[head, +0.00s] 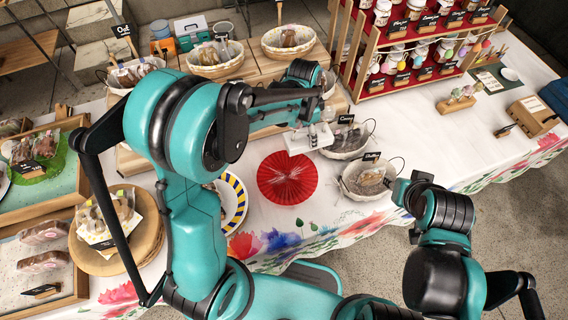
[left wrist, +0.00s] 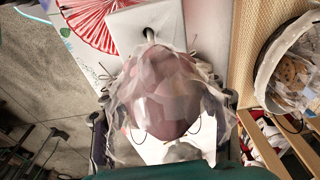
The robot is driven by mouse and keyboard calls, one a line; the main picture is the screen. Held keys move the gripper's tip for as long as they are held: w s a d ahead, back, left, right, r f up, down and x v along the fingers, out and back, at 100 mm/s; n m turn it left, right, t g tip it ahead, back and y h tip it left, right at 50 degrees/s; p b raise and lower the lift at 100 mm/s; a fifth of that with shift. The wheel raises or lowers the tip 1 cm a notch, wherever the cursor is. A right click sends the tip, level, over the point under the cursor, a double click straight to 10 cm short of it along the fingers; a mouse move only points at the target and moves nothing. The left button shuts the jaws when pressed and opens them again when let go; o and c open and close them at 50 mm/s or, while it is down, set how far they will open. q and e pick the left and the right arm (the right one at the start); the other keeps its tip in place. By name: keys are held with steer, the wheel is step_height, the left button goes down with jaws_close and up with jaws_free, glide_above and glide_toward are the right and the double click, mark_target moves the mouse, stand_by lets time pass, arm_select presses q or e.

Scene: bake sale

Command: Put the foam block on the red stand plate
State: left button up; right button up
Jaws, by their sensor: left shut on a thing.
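The white foam block (head: 298,143) is in my left gripper (head: 318,132), just beyond the red stand plate (head: 287,178). The plate is empty. My right gripper (head: 405,187) is near the table's front edge; its fingers are unclear.
Baskets of wrapped treats (head: 365,193) stand right of the red plate. A yellow-and-blue-rimmed plate (head: 241,202) is on its left. A red-shelved jar rack (head: 390,95) stands at the back right. The floral front edge of the table is close to the red plate.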

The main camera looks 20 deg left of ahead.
arm_select(q)
steer(key=s+a+f, duration=0.1)
steer(key=s+a, duration=0.1)
steer(key=s+a+f+b, duration=0.1)
steer(key=s+a+f, duration=0.1)
steer(key=s+a+f+b, duration=0.1)
steer(key=s+a+f, duration=0.1)
steer(key=shift+s+f, duration=0.25)
steer(key=shift+s, duration=0.1)
steer(key=shift+f+b, duration=0.95)
steer(key=shift+f, duration=1)
steer(key=shift+f, duration=0.1)
steer(key=o, duration=1.1)
steer(key=shift+o, duration=0.2)
step_height(320, 180, up, 11)
steer(key=a+p, duration=0.1)
steer(key=p, duration=0.3)
steer(key=s+a+r+n+t, duration=0.2)
steer(key=s+r+n+t, duration=0.1)
steer(key=s+r+n, duration=0.2)
steer(key=s+a+r+n+t+y, duration=0.1)
steer(key=s+r+n+t, duration=0.2)
steer(key=s+r+n, duration=0.2)
steer(key=shift+s+a+n, duration=0.15)
steer(key=shift+a+n, duration=0.2)
steer(key=shift+n, duration=0.25)
